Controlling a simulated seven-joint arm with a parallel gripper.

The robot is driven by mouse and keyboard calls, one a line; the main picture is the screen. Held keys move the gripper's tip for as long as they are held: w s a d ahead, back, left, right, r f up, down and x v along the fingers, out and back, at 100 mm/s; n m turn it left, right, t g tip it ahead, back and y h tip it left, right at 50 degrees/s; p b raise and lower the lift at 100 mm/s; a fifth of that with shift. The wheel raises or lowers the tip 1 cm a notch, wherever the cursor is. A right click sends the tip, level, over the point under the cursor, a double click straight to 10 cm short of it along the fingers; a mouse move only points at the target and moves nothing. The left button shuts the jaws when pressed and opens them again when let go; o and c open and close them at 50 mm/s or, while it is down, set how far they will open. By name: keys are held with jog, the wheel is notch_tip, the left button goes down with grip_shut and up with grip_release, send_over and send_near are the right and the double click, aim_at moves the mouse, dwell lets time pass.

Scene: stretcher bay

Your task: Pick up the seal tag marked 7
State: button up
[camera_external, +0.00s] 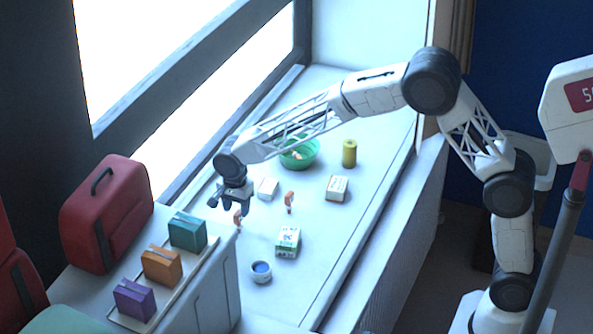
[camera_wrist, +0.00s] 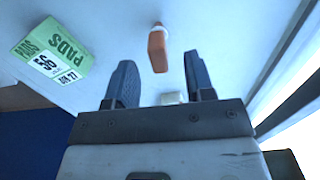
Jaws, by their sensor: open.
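Two small orange tags with pale parts stand on the white sill in the external view. One tag (camera_external: 238,219) is just below my gripper and the other tag (camera_external: 289,201) is farther right. No number is readable on either. My gripper (camera_external: 230,207) is open, empty and above the sill, pointing down. In the wrist view one orange tag (camera_wrist: 157,52) shows between and beyond the open fingers of my gripper (camera_wrist: 159,65), apart from them. I cannot tell which of the two tags this is.
A green and white PADS box (camera_wrist: 52,50) lies left in the wrist view and also shows in the external view (camera_external: 288,242). A cup (camera_external: 261,272), white boxes (camera_external: 337,188) (camera_external: 267,188), green bowl (camera_external: 298,154) and yellow cylinder (camera_external: 349,153) stand around. Coloured pouches (camera_external: 161,265) are at left.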

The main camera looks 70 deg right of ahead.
aim_at(238, 222)
jog(key=shift+s+f, duration=0.1)
jog(key=shift+f, duration=2.5)
grip_shut()
